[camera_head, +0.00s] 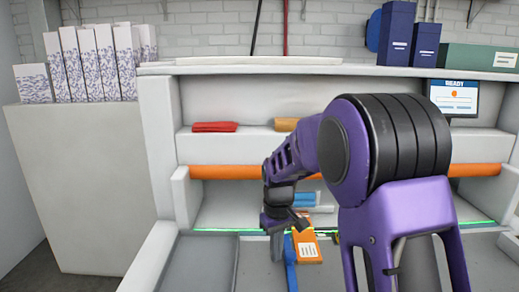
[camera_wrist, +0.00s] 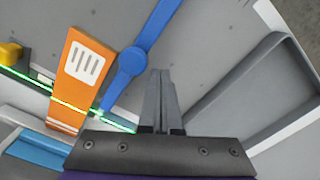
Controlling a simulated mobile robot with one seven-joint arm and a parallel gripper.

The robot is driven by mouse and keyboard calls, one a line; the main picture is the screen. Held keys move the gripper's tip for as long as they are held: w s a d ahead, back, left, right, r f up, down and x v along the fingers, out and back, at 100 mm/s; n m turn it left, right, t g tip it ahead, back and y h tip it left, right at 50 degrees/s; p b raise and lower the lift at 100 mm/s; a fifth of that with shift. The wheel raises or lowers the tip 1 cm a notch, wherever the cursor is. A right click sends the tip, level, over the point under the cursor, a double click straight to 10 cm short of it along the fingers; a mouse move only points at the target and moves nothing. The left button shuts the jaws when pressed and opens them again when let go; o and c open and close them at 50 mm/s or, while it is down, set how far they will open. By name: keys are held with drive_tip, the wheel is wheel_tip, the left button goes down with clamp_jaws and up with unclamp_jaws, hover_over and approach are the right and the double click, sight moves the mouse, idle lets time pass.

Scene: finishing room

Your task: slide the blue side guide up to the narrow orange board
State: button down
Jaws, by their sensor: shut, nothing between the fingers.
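The narrow orange board (camera_wrist: 80,80), with a white label, lies on the grey bed in the wrist view. It also shows in the head view (camera_head: 307,248). In the head view the guide (camera_head: 290,265) is partly hidden by my arm. My gripper (camera_wrist: 159,78) is shut and empty. Its fingertips are just right of the guide's knob, on the side away from the board; I cannot tell whether they touch.
A green light line (camera_wrist: 30,82) crosses the bed and board. A yellow piece (camera_wrist: 10,53) is left of the board. A blue block (camera_wrist: 38,152) lies at the lower left. A raised-edged grey tray (camera_wrist: 250,95) is on the right. An orange roller (camera_head: 225,172) spans above the bed.

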drive_tip(key=shift+d, duration=1)
drive_tip(key=shift+a, duration=0.1)
idle(0.3)
drive_tip(key=shift+a, duration=0.95)
wheel_tip(320, 180, up, 7)
drive_tip(key=p, duration=0.4)
